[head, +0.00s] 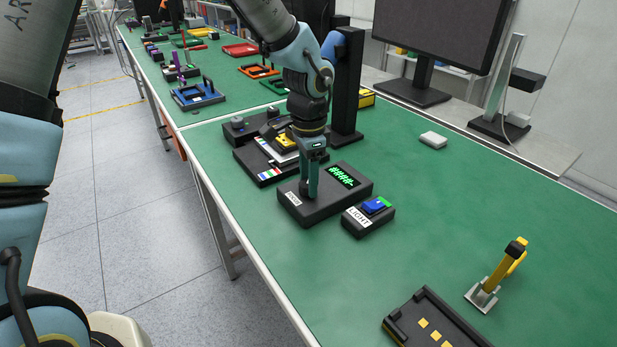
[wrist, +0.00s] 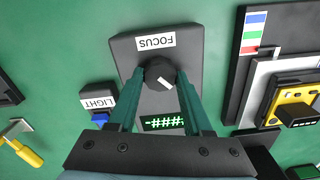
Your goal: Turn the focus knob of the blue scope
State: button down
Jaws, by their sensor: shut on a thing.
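A dark grey box (head: 345,202) with a green-lit display (head: 342,176) stands on the green table. In the wrist view the box (wrist: 195,48) carries a white FOCUS label (wrist: 155,41) and a round black focus knob (wrist: 158,70). The knob's white pointer mark slants toward the lower right of that view. The display (wrist: 163,122) shows green hash-like characters. My gripper (head: 309,190) points down over the box. Its teal fingers (wrist: 160,76) are shut on the knob, one on each side. In the head view the fingers mostly hide the knob. The box itself does not look blue.
A LIGHT box (head: 368,216) with a blue switch stands close beside the FOCUS box. A dark tray device with a yellow part (head: 284,140) sits behind it, near a black column (head: 347,85). A yellow-handled tool (head: 503,265) stands front right.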

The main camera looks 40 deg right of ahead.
jog(key=shift+d, duration=0.1)
dwell(0.3)
jog(key=shift+c, duration=1.6)
grip_release()
jog(key=shift+r, duration=0.15)
notch_tip(320, 180, up, 11)
jog(key=b, duration=0.2)
jog(key=shift+f, duration=0.2)
jog(key=w+a+f+n, duration=0.1)
jog(key=w+a+n, duration=0.4)
jog(key=a, duration=0.5)
jog(key=w+a+f+n, duration=0.2)
jog(key=w+a+n, duration=0.3)
jog(key=a, duration=0.4)
jog(key=a+f+n+t, duration=0.1)
jog(key=a+n, duration=0.9)
jog(key=a, duration=1.2)
jog(key=shift+s+a+f+t, duration=0.25)
jog(key=shift+s+f+t, duration=0.05)
jog(key=shift+s+f, duration=0.2)
